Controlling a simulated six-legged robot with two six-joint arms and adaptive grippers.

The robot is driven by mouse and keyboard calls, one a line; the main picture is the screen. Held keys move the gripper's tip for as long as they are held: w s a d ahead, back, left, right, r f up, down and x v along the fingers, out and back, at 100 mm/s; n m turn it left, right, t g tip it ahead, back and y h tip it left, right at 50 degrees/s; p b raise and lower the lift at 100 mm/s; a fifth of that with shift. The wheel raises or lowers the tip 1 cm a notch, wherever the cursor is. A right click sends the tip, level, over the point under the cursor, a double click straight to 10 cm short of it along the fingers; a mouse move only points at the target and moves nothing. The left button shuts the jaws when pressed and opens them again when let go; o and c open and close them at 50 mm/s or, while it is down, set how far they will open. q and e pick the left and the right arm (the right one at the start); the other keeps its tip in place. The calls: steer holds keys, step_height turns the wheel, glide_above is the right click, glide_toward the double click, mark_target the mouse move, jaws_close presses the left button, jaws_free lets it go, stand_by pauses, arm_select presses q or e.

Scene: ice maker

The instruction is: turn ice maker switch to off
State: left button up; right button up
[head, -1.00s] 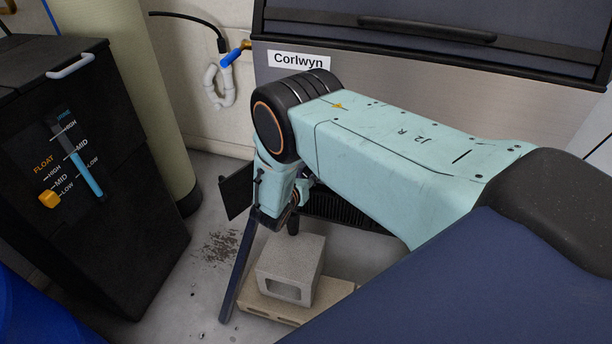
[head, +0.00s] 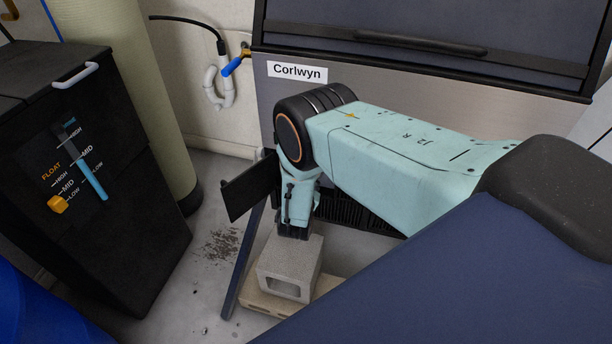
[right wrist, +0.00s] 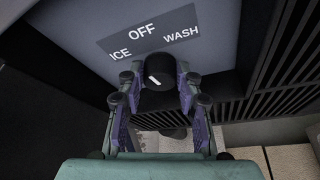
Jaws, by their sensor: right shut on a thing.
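The ice maker (head: 420,80) has a grey front with a Corlwyn label and a dark lid with a handle. In the right wrist view its switch is a round black knob (right wrist: 160,68) with a short white mark, below a label plate (right wrist: 148,40) reading ICE, OFF and WASH. The mark tilts up toward the left; I cannot tell which word it lines up with. My right gripper (right wrist: 159,78) has a finger on each side of the knob and is shut on it. In the head view my right arm hides the switch. My left gripper is not in view.
A black vent grille (right wrist: 265,100) is right of the switch. A black cabinet with float sliders (head: 85,180) and a beige cylinder (head: 150,90) stand at the left, with a blue-handled valve (head: 233,66) behind.

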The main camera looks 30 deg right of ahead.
steer(key=shift+d+m+t, duration=0.1)
steer(key=shift+m+t, duration=0.3)
steer(key=shift+m, duration=0.1)
stand_by(0.3)
steer(key=o, duration=1.2)
steer(key=shift+c, duration=0.2)
steer(key=shift+s, duration=0.1)
steer(key=v, duration=1.2)
steer(key=shift+d, duration=0.1)
